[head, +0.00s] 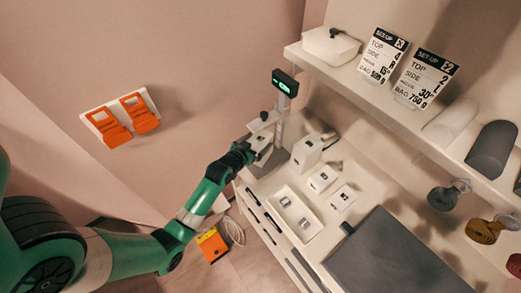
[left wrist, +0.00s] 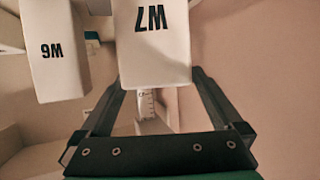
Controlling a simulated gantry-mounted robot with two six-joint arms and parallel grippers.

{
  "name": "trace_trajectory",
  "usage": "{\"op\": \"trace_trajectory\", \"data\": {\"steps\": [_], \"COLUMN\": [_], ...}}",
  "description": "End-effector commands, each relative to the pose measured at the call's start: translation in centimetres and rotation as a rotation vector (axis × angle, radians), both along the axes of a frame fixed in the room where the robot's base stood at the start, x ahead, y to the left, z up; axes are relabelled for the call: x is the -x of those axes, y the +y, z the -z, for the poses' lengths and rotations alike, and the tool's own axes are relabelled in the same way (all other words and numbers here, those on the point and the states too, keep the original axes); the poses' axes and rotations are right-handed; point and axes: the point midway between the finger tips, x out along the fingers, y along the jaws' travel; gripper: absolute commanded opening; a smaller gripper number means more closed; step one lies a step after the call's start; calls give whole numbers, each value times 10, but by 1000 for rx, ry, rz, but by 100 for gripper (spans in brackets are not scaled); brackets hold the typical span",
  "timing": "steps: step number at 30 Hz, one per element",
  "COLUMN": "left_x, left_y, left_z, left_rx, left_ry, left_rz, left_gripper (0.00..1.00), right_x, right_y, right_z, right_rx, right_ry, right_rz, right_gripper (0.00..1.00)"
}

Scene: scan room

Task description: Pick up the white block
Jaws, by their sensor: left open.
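A white block marked W7 (left wrist: 152,45) shows in the left wrist view, between the two fingers of my left gripper (left wrist: 158,85). Another white block marked W6 (left wrist: 52,55) is to its left, outside the fingers. The gripper is open, and I cannot tell whether either finger touches the W7 block. In the head view my left gripper (head: 263,146) is at the counter's far left end, by a post with a green display (head: 285,83). A white upright block (head: 306,153) stands just right of it. My right gripper is not in view.
Two low white blocks (head: 322,179) (head: 343,197) lie on the counter behind a white tray (head: 276,202) holding small grey pieces. A dark grey slab (head: 390,262) fills the near right. A shelf with two signs (head: 382,55) (head: 425,78) overhangs the back.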

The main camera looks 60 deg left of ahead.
Motion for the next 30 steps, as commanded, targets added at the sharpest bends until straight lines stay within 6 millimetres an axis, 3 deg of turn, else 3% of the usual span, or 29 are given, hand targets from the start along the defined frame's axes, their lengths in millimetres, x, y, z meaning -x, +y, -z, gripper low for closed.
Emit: {"op": "trace_trajectory", "data": {"steps": [10, 18, 30], "left_x": [-37, -40, -40], "left_y": [23, 25, 25], "left_z": [21, 20, 20], "left_rx": [-1, -1, 0], "left_ry": [0, 1, 0], "left_rz": [0, 0, 0], "left_gripper": [100, 100, 28], "right_x": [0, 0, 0], "right_y": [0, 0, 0], "right_z": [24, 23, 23], "right_rx": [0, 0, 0], "right_ry": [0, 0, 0], "right_rz": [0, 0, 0], "right_gripper": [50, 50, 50]}}
